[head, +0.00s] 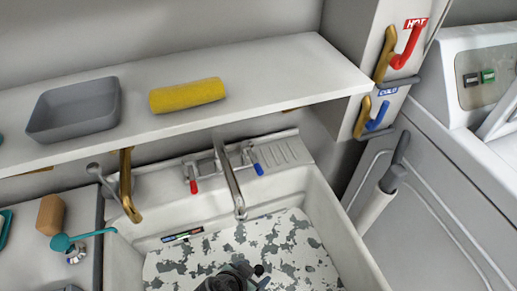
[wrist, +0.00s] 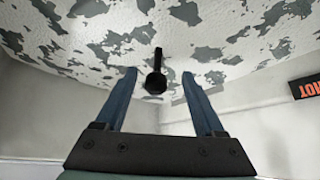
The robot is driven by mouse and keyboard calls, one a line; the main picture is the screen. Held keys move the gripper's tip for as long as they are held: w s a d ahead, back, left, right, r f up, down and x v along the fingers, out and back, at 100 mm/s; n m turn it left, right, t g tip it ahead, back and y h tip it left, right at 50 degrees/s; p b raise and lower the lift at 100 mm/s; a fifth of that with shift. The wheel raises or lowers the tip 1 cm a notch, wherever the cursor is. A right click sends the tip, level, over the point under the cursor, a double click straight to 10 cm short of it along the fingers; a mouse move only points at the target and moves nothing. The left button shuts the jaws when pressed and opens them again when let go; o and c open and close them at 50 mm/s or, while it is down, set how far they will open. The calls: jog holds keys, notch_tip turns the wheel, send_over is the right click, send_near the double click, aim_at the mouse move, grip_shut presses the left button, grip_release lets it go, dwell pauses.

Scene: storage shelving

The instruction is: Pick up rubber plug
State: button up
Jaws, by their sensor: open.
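The black rubber plug (wrist: 156,82), a round dark body with a narrow strip, shows in the wrist view against the speckled white-and-grey sink floor. My gripper (wrist: 158,73) has its two blue fingers spread, one on each side of the plug in the picture. I see no contact between fingers and plug, and how far off the plug is I cannot tell. In the head view my gripper (head: 240,279) is a dark shape low in the sink (head: 333,222), at the bottom edge. I cannot make out the plug in the head view.
The faucet (head: 232,182) reaches over the sink. A thin coloured stick (head: 182,235) lies at the sink's back left. A shelf above holds a grey tub (head: 75,108) and a yellow roll (head: 187,95). A brown block (head: 50,214) and a teal ladle (head: 62,241) are on the left counter.

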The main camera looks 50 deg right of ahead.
jog(key=x, duration=0.2)
jog(key=b+x, duration=0.1)
jog(key=x, duration=0.2)
jog(key=shift+s+d+f, duration=0.1)
jog(key=shift+s+d, duration=0.15)
grip_shut()
dwell(1.2)
